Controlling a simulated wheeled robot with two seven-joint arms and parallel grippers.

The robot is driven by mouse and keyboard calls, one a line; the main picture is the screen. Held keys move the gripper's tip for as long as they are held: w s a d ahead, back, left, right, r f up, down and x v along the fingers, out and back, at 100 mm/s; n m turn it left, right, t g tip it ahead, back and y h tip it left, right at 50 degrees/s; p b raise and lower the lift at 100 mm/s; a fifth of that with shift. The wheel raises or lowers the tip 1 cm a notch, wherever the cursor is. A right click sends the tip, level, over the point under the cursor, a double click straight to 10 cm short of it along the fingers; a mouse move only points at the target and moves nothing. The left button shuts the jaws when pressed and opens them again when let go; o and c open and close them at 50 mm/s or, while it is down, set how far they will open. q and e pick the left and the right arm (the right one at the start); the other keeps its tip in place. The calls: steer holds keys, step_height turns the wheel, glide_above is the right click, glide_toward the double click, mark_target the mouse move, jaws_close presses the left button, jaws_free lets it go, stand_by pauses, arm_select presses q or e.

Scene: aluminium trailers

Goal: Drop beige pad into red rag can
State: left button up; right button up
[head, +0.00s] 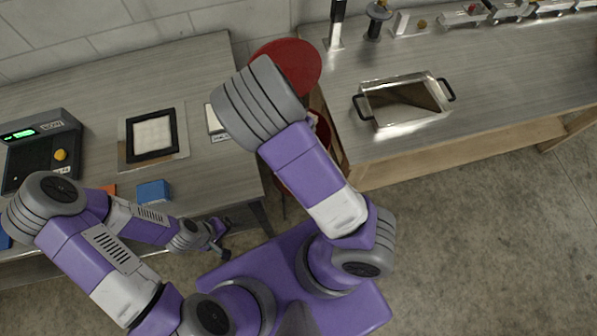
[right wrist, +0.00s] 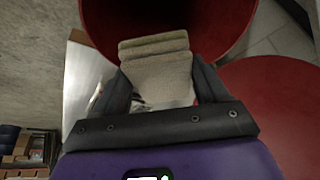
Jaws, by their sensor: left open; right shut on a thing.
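The beige pad (right wrist: 156,70) is folded and held between the fingers of my right gripper (right wrist: 158,78), which is shut on it. The open red rag can (right wrist: 215,25) lies just beyond the pad in the right wrist view, its dark inside behind the pad's far end. Its round red lid (right wrist: 268,115) shows at the right, and also in the head view (head: 290,62). In the head view the can's body (head: 322,130) is mostly hidden by my right arm, which also hides the right gripper. My left gripper (head: 220,242) is open and empty by the left bench's front edge.
The left bench (head: 90,90) holds a scale (head: 40,148), a black-framed white panel (head: 152,135) and a blue block (head: 153,192). The right bench (head: 480,70) holds a metal bin with black handles (head: 402,100) and several fittings along its back. The can stands between the benches.

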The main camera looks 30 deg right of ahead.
step_height(320, 180, down, 6)
steer(key=b, duration=0.6)
steer(key=o, duration=1)
steer(key=shift+p+v, duration=1.2)
steer(key=shift+v, duration=2.7)
steer(key=shift+f, duration=0.1)
